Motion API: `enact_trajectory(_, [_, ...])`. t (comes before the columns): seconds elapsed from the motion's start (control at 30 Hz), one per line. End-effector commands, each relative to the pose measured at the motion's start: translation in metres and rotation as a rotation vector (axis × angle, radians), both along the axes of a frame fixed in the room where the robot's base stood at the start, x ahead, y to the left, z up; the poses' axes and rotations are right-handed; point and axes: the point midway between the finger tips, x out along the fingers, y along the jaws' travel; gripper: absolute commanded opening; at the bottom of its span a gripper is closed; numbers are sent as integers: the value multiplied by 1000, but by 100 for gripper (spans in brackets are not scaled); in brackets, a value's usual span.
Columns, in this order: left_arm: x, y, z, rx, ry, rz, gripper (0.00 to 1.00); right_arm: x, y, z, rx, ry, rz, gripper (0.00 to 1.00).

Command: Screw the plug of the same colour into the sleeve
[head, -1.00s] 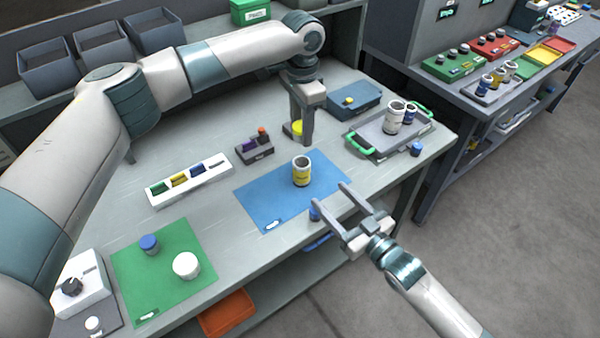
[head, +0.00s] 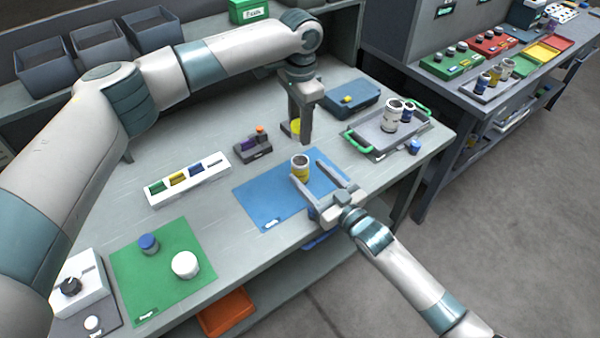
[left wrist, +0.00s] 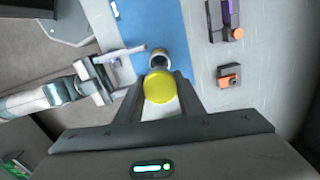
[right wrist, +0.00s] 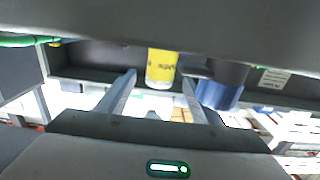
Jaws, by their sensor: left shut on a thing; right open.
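The sleeve (head: 300,168), a grey-rimmed cylinder with a yellow band, stands upright on the blue mat (head: 262,200). Its open top shows in the left wrist view (left wrist: 161,58). My left gripper (head: 299,131) is shut on the yellow plug (head: 295,126), held behind the sleeve in the head view and apart from it. The plug also shows in the left wrist view (left wrist: 159,87). My right gripper (head: 307,170) is open, its fingers reaching low toward the sleeve from the front right. In the right wrist view the yellow sleeve (right wrist: 161,66) appears between the fingers; contact is not visible.
A green mat (head: 160,270) holds a blue plug (head: 148,243) and a white one (head: 186,265). A white colour-slot block (head: 188,180), a dark holder (head: 253,148), a blue case (head: 354,97) and a green-handled tray (head: 370,138) stand around. A blue cylinder (right wrist: 219,93) appears beside the right gripper.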

Motion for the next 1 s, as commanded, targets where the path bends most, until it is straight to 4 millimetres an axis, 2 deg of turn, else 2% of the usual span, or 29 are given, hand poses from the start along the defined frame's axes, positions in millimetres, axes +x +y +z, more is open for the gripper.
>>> enact_trajectory(0.23, [0,0,0,0,0,0,10,21,15,0,1,-1,0,60])
enact_trajectory(0.63, [0,0,0,0,0,0,10,25,18,0,0,0,0,60])
enact_trajectory(0.67, [0,0,0,0,0,0,10,25,18,0,0,0,0,58])
enact_trajectory(0.9, [0,0,0,0,0,0,10,24,18,0,0,0,0,0])
enact_trajectory(1.0, [0,0,0,0,0,0,10,24,18,0,0,0,0,0])
